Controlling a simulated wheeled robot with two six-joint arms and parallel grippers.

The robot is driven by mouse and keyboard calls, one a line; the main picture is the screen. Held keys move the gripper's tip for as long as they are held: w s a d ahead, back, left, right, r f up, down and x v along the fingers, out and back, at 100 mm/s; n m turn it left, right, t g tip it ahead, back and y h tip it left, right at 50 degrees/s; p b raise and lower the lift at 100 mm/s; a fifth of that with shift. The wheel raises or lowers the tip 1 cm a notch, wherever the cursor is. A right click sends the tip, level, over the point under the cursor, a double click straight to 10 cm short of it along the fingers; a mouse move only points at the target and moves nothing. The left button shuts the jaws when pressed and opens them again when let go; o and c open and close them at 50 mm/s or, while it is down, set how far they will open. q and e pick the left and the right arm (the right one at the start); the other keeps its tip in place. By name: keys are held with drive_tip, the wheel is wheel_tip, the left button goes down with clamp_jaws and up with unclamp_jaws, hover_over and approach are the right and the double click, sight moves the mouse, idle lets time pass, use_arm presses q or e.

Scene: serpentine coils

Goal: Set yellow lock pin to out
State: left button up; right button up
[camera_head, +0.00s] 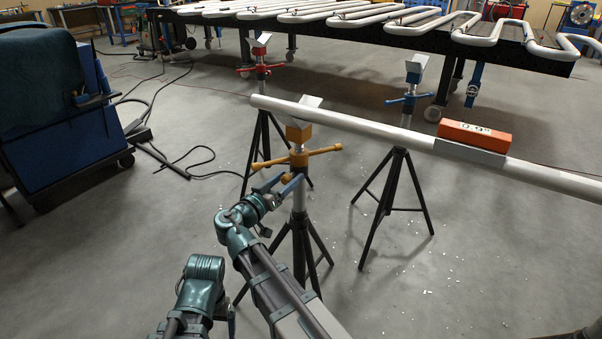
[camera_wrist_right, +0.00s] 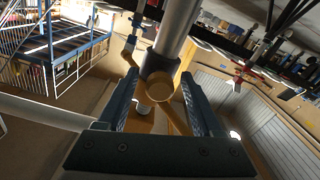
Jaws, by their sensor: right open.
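The yellow stand (camera_head: 299,160) has a yellow cross handle and a V-shaped head under the long pipe. Its yellow lock pin (camera_head: 287,178) sits low on the collar, at the tip of my right gripper (camera_head: 279,184). In the right wrist view, the round end of the lock pin (camera_wrist_right: 160,88) faces the camera, between the two dark fingers of my right gripper (camera_wrist_right: 165,100). The fingers are apart, with visible room on both sides of the pin. How far the pin sticks out is hard to tell. My left gripper does not show.
The pipe (camera_head: 360,127) carries an orange block (camera_head: 475,137) and runs to the right. A red stand (camera_head: 261,70) and a blue stand (camera_head: 408,100) stand farther back. A blue cart (camera_head: 60,110) and loose cables are at left. Grey floor is open at lower right.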

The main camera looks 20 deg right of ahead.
drive_tip(key=shift+w+d, duration=0.15)
drive_tip(key=shift+d, duration=0.05)
drive_tip(key=shift+c, duration=0.3)
clamp_jaws()
